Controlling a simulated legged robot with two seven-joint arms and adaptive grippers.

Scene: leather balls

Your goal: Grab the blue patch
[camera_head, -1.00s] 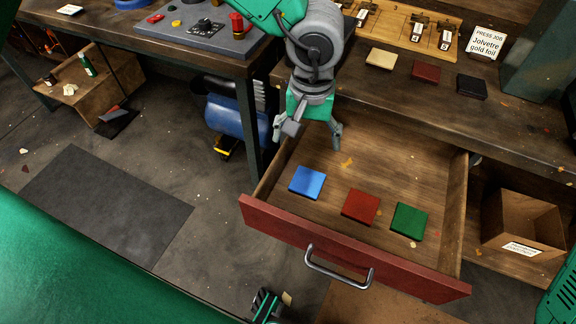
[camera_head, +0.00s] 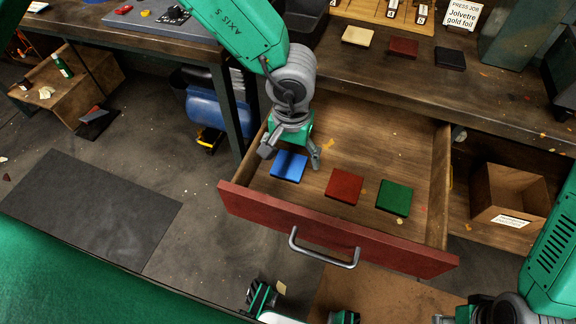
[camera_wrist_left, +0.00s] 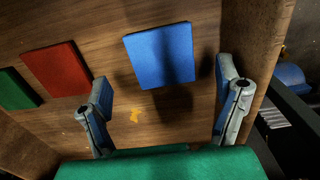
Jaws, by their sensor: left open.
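The blue patch (camera_head: 289,166) lies flat in the open drawer, at its left side. It also shows in the left wrist view (camera_wrist_left: 160,56), ahead of and between the two fingers. My left gripper (camera_head: 291,158) is over the drawer, close above the blue patch. In the left wrist view my left gripper (camera_wrist_left: 168,105) is open, with nothing between its fingers. I cannot tell the exact height of its fingertips above the patch. My right arm shows at the lower right of the head view, and dark finger-like parts show at the bottom edge.
A red patch (camera_head: 344,187) and a green patch (camera_head: 394,198) lie right of the blue one. The drawer's red front (camera_head: 330,232) has a metal handle. Cream, red and black patches lie on the bench (camera_head: 480,95). A cardboard box (camera_head: 508,195) stands at right.

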